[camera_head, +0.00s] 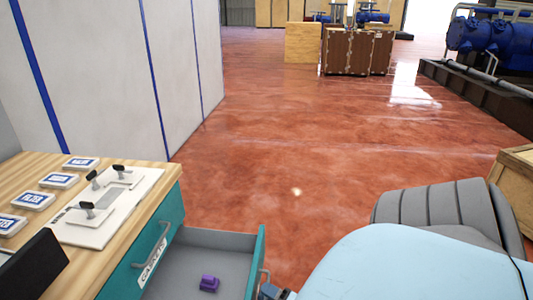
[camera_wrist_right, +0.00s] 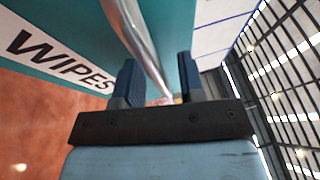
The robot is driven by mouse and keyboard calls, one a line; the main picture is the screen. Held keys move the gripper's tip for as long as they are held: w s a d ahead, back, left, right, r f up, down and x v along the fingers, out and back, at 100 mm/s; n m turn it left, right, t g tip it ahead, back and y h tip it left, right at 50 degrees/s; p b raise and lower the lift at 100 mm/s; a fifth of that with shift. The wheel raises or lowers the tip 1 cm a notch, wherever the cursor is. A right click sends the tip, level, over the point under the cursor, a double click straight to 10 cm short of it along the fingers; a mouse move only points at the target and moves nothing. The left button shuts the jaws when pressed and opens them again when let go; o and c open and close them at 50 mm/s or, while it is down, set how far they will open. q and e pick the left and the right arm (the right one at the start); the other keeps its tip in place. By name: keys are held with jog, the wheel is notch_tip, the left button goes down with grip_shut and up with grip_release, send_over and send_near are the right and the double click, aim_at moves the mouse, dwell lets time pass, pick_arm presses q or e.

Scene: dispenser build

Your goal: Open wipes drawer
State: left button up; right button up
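The wipes drawer, with its teal front (camera_head: 256,262), stands pulled out from the wooden-topped cabinet in the head view. A small purple object lies on its grey floor. In the right wrist view the teal front carries a white WIPES label (camera_wrist_right: 55,55). Its metal bar handle (camera_wrist_right: 143,45) passes between the fingers of my right gripper (camera_wrist_right: 161,82). The fingers are apart, with a visible gap beside the bar. In the head view my right gripper (camera_head: 272,291) shows only partly, at the handle by the bottom edge. My left gripper is not in view.
Another teal drawer front (camera_head: 150,250) with a handle and label is shut. On the wooden top (camera_head: 30,172) are several labelled cases and a white board (camera_head: 105,205) with black knobs. A grey chair back (camera_head: 450,215) and wooden crate (camera_head: 517,180) stand right.

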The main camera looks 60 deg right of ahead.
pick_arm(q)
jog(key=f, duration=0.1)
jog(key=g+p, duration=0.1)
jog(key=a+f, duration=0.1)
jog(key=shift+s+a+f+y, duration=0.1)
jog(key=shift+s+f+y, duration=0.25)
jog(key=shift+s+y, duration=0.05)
pick_arm(e)
jog(key=s+f, duration=0.2)
jog(key=s, duration=1.1)
jog(key=shift+s+f, duration=0.25)
jog(key=shift+s, duration=0.05)
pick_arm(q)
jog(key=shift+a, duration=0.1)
